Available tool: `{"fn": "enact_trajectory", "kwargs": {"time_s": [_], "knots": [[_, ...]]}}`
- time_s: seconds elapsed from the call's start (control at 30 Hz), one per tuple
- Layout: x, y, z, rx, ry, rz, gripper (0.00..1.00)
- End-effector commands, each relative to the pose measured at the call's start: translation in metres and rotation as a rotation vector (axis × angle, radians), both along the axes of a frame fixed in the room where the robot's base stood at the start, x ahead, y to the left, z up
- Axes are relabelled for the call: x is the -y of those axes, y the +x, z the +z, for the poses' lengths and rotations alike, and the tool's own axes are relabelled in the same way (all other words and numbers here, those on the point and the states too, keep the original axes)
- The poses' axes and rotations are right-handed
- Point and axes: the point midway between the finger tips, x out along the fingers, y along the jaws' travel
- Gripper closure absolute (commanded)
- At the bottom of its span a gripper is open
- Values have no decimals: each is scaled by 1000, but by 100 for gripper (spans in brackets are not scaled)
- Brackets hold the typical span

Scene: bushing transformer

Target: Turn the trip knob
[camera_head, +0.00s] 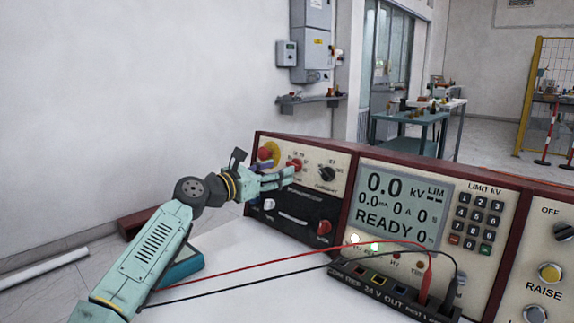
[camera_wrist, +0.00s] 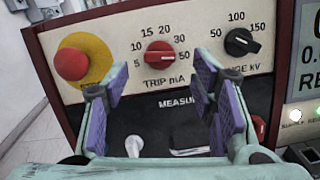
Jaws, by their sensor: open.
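In the head view the trip knob (camera_head: 294,164) is partly hidden by my gripper (camera_head: 278,180). In the wrist view my gripper (camera_wrist: 160,78) is open and empty, its purple-padded fingers pointing at the panel. The knob shows in the gap between the fingertips, a little above the middle. I cannot tell the exact distance, and no contact with the knob shows.
A red stop button on yellow (camera_wrist: 72,64) is left of the knob, and a black range knob (camera_wrist: 242,42) is right. A display (camera_head: 397,205) stands further right. Red and black leads (camera_head: 300,268) cross the white tabletop (camera_head: 240,300).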

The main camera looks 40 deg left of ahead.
Motion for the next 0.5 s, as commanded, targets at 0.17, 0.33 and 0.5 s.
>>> {"fn": "enact_trajectory", "kwargs": {"time_s": [0.17, 0.33, 0.5], "knots": [[3, 28, 1, 0, -1, -1, 48], [5, 39, 1, 1, 0, 1, 48], [5, 40, 0, 1, 0, 1, 48]]}}
